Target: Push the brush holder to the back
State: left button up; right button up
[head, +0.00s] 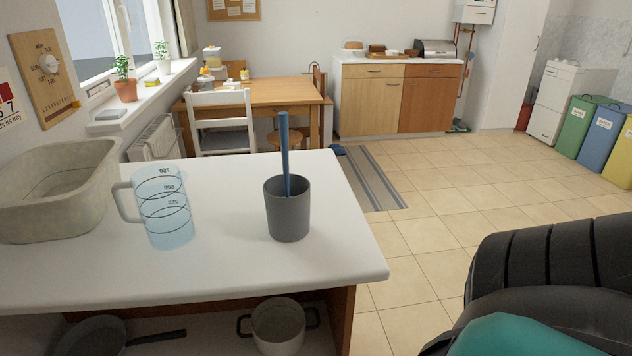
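The brush holder (288,215) is a dark grey cup standing upright on the white counter top (230,273), nearer its right edge. A blue-handled brush (285,155) stands in it, and its lower end is hidden inside the cup. Part of my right arm shows at the lower right, apart from the counter. Neither of my grippers is in view.
A clear measuring jug (166,212) stands left of the holder, and a beige basin (58,188) stands at the far left. The counter behind the holder is clear up to its back edge. A pot (278,328) and a pan (92,339) sit on the shelf below.

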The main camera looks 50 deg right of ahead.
aim_at(288, 219)
jog(key=l+z, duration=0.1)
jog(key=z, duration=1.3)
jog(key=i+j, duration=0.05)
